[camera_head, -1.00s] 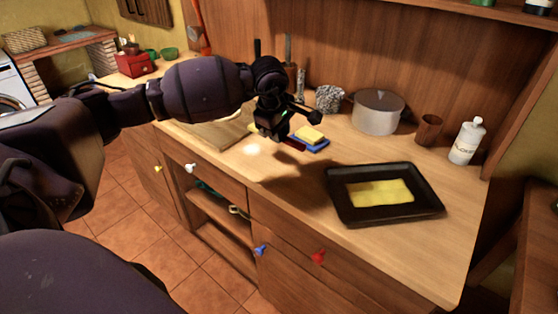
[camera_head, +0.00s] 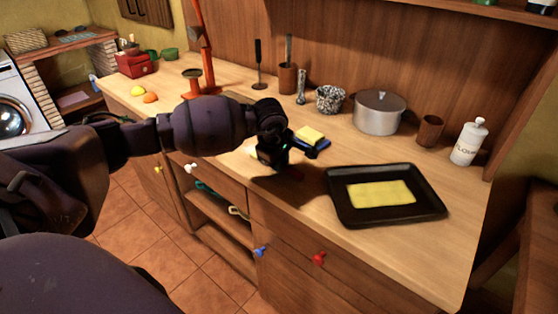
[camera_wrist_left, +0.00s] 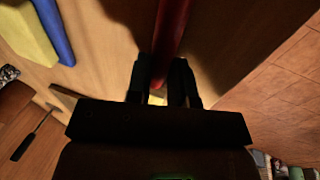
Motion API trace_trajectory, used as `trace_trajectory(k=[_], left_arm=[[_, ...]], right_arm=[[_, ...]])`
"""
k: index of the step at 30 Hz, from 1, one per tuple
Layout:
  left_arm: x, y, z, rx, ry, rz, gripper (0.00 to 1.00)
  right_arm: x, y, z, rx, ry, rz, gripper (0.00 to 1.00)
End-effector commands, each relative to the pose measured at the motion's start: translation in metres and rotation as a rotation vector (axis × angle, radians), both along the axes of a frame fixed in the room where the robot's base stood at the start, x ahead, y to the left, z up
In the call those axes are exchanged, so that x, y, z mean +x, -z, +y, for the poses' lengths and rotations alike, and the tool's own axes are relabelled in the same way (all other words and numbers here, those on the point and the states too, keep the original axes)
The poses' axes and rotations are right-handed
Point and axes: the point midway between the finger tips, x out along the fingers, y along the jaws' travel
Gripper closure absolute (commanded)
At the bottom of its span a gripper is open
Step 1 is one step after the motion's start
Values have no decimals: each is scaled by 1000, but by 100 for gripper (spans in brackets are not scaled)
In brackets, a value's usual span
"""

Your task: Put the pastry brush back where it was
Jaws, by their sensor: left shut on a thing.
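My left gripper (camera_head: 284,162) is low over the front of the wooden counter, left of the black tray. It is shut on a red handle, which I take to be the pastry brush (camera_wrist_left: 172,30); the handle runs up from between the fingers in the left wrist view. In the head view the gripper hides most of the brush, and only a dark red bit shows below the fingers. I cannot make out its bristles clearly. Whether the brush touches the counter, I cannot tell. My right gripper is not in view.
A yellow sponge (camera_head: 310,134) on a blue piece (camera_head: 321,147) lies just behind the gripper. The black tray (camera_head: 335,205) holds a yellow sheet. A pot (camera_head: 379,114), a speckled container (camera_head: 329,99), a wooden cup (camera_head: 430,130) and a white bottle (camera_head: 468,142) stand along the back.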

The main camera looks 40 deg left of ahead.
Motion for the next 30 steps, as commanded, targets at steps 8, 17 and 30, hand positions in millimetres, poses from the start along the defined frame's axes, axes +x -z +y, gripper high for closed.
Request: trace_trajectory(k=[8, 17, 30], left_arm=[[0, 2, 0, 0, 0, 1, 68], [0, 2, 0, 0, 0, 0, 53], [-12, -50, -1, 3, 1, -6, 53]], right_arm=[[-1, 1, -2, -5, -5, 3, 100], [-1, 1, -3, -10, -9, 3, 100], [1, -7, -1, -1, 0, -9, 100]])
